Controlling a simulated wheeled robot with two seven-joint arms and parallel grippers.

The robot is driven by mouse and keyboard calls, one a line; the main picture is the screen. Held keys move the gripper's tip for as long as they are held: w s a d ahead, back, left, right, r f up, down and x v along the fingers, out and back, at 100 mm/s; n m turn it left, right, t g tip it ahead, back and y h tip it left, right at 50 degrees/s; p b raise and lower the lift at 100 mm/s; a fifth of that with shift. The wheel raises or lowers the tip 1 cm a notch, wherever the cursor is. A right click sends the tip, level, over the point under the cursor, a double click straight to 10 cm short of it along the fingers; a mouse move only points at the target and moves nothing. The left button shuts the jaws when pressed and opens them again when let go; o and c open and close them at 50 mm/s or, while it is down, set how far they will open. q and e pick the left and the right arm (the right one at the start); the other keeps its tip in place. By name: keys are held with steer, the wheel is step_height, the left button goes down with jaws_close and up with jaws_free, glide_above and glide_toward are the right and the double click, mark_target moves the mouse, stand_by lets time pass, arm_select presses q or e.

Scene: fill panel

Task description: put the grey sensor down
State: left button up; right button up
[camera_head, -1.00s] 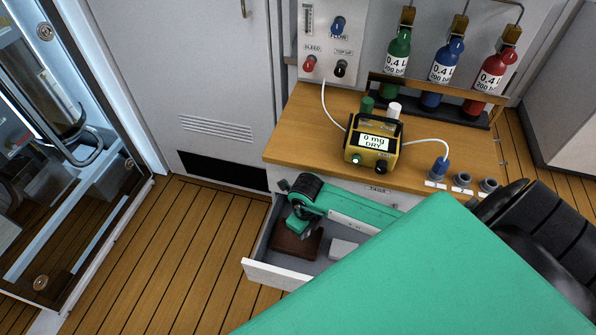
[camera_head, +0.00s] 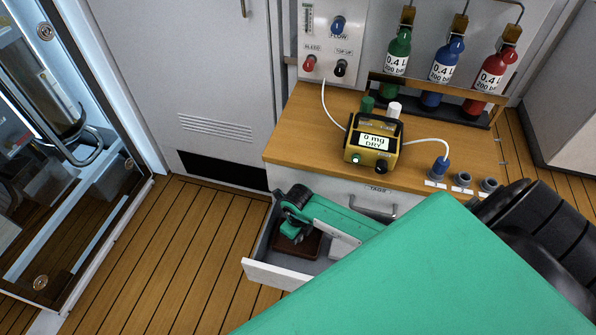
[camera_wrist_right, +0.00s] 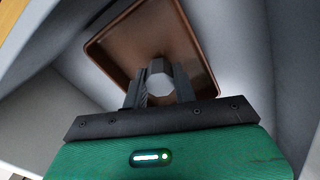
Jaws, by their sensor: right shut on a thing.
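My right gripper (camera_head: 296,236) reaches down into the open drawer (camera_head: 275,273), over a brown tray (camera_head: 313,246). In the right wrist view the gripper (camera_wrist_right: 160,92) is shut on the grey sensor (camera_wrist_right: 160,80), a small piece with a pale many-sided face. The brown tray (camera_wrist_right: 104,44) with its raised rim lies beyond the sensor, which appears within the tray's outline. I cannot tell whether the sensor touches the tray floor. In the head view the sensor is hidden by the gripper. My left gripper is not in view.
The wooden counter (camera_head: 300,130) above the drawer holds a yellow meter (camera_head: 373,145) with hoses. Green, blue and red bottles (camera_head: 442,75) stand in a rack behind it. The drawer walls are close around the gripper. A glass-doored cabinet (camera_head: 60,150) stands at the left.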

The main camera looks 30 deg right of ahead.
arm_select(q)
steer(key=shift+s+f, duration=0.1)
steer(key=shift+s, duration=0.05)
arm_select(e)
steer(key=shift+f, duration=0.15)
steer(key=o, duration=0.9)
steer(key=shift+o, duration=0.2)
steer(key=shift+r, duration=0.2)
step_height(320, 180, up, 7)
steer(key=shift+f, duration=0.2)
steer(key=shift+r, duration=0.45)
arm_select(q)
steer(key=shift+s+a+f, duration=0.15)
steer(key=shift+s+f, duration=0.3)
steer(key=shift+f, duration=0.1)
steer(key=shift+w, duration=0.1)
